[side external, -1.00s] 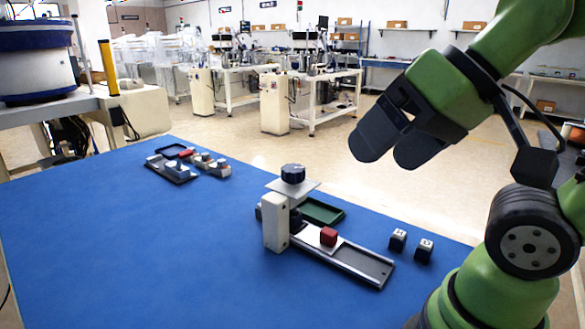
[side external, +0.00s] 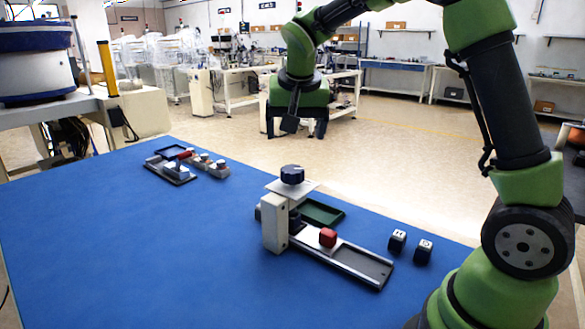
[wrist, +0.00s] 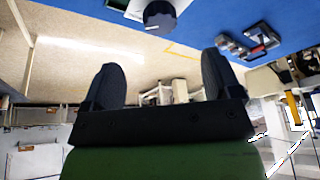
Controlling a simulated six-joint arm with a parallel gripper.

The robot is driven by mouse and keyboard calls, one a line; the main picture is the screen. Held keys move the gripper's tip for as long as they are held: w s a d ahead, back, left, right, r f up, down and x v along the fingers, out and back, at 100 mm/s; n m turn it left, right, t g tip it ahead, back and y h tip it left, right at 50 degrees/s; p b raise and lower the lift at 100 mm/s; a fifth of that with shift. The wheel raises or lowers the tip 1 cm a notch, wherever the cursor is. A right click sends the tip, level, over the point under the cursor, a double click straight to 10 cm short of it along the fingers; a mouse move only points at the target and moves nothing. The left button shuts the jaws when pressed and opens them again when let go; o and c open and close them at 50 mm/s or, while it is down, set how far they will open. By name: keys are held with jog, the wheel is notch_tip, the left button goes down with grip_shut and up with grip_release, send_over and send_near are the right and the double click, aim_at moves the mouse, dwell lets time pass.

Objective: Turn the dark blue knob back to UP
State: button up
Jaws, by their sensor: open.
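The dark blue knob (side external: 292,174) sits on top of a light plate on a white post (side external: 275,222) near the middle of the blue table. In the wrist view the knob (wrist: 159,16) shows at the top, with a light mark on its face. My gripper (side external: 308,132) hangs above and behind the knob in the side view, fingers pointing down and apart from it. In the wrist view its two dark fingers (wrist: 163,80) are spread with nothing between them. I cannot read which way the knob points.
Two dark lettered cubes (side external: 397,240) stand to the right. Several small parts (side external: 175,170) lie at the back left. The front left table is clear.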

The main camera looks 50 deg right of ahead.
aim_at(292, 169)
jog(key=shift+m+h, duration=0.3)
jog(key=x, duration=1.2)
jog(key=shift+w+d, duration=0.3)
jog(key=shift+w, duration=0.1)
jog(key=c, duration=0.9)
